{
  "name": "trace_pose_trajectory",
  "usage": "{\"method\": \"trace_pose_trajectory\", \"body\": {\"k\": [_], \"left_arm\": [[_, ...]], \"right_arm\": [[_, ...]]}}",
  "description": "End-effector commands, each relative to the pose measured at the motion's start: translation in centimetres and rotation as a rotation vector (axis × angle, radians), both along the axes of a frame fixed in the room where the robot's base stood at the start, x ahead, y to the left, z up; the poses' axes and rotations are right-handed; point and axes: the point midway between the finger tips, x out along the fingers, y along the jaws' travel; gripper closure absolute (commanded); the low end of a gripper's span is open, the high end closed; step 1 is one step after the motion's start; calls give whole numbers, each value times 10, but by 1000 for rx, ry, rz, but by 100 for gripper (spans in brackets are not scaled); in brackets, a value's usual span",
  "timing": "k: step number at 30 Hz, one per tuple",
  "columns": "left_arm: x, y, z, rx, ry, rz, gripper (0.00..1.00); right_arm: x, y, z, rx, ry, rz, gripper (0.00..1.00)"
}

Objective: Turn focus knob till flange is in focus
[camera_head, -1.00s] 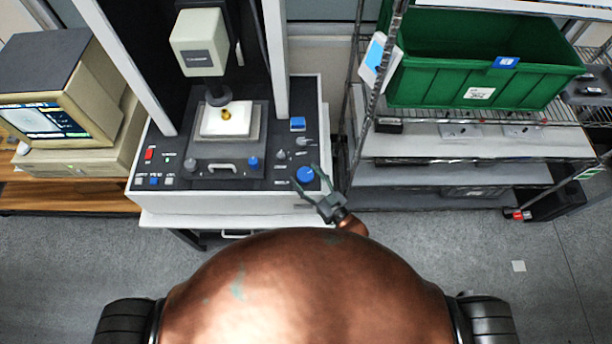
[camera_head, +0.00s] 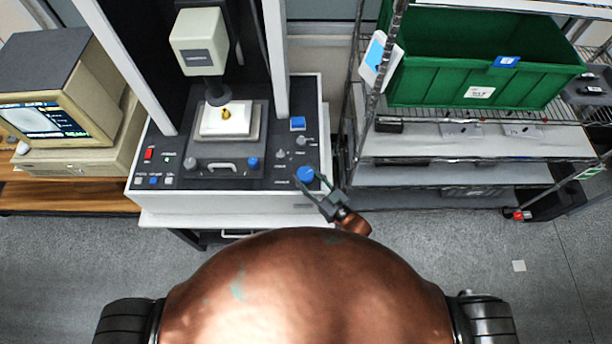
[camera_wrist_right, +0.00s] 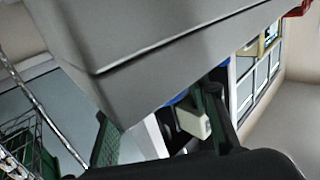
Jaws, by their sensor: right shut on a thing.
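The blue focus knob (camera_head: 305,174) is at the right front corner of the measuring machine's dark control panel. My right gripper (camera_head: 308,181) is shut on this knob, one finger on each side. In the right wrist view a sliver of blue (camera_wrist_right: 180,97) shows near the fingers, and a large grey surface hides much of the rest. The small brass flange (camera_head: 226,114) sits on a white block on the machine's stage, under the lens. The monitor screen (camera_head: 38,121) at the left shows a round image, too small to judge its sharpness. My left gripper is not in view.
A wire shelf with a green crate (camera_head: 440,90) stands just right of the machine. Open floor (camera_head: 480,250) is at the lower right.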

Motion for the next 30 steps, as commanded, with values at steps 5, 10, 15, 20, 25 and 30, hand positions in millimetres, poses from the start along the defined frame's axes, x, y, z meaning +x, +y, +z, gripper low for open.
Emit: {"method": "trace_pose_trajectory", "body": {"k": [5,10,15,20,25,30], "left_arm": [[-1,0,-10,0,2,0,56],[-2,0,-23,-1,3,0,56],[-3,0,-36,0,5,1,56],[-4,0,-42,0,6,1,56],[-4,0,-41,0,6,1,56],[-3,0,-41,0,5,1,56]], "right_arm": [[1,0,0,-7,-9,109,83],[2,1,-1,-6,-10,217,83],[2,1,-1,-2,-8,317,83],[1,0,0,-1,-2,363,83],[1,0,1,2,0,370,83],[1,0,1,2,0,369,83]]}}
